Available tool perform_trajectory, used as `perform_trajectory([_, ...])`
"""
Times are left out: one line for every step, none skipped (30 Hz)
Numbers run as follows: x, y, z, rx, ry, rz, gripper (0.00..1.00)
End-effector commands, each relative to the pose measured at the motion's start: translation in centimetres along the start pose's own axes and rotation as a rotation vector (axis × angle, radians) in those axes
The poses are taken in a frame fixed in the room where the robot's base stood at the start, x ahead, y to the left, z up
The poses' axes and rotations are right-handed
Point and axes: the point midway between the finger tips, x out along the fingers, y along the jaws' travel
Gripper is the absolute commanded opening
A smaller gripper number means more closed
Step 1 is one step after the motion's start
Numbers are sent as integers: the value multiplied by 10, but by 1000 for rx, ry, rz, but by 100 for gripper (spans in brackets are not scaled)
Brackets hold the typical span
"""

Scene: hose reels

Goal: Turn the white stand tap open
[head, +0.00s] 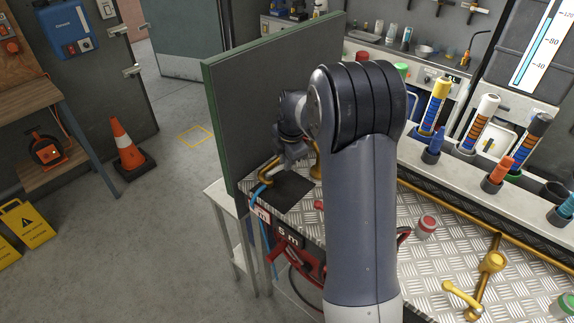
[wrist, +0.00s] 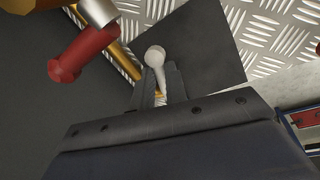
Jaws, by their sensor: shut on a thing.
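The handle of the white stand tap (wrist: 155,55) shows in the wrist view as a pale round-ended lever between my fingers. My gripper (wrist: 158,82) is shut on it. In the head view my gripper (head: 284,160) is low beside the green-edged dark panel, partly hidden by my own arm. A brass pipe (head: 266,172) bends down next to it, with a blue hose (head: 261,197) below. The white handle cannot be made out in the head view, so how far it is turned is unclear.
A red handle with a metal collar (wrist: 85,50) is close to my gripper on the left. The dark panel (head: 270,90) stands behind it. The treadplate bench (head: 430,265) carries a red knob (head: 427,225) and brass fittings (head: 490,264).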

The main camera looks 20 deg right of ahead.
Motion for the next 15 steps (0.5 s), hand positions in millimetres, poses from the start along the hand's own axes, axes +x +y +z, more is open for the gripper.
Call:
perform_trajectory([2,2,5,-34,0,0,0])
perform_trajectory([3,3,5,-58,5,0,0])
perform_trajectory([3,5,5,-87,11,0,0])
perform_trajectory([3,6,5,-108,14,1,0])
perform_trajectory([3,8,5,-128,18,1,0])
perform_trajectory([4,9,5,-153,23,0,0])
perform_trajectory([4,10,5,-171,26,-1,0])
perform_trajectory([4,11,5,-189,29,0,0])
perform_trajectory([4,12,5,-209,32,1,0])
perform_trajectory([4,13,5,-223,35,1,0])
perform_trajectory([4,14,5,-236,38,1,0])
perform_trajectory([4,15,4,-251,41,1,0])
perform_trajectory([4,16,4,-261,43,1,0])
perform_trajectory([4,16,4,-271,45,1,0])
perform_trajectory([4,17,4,-282,46,2,0])
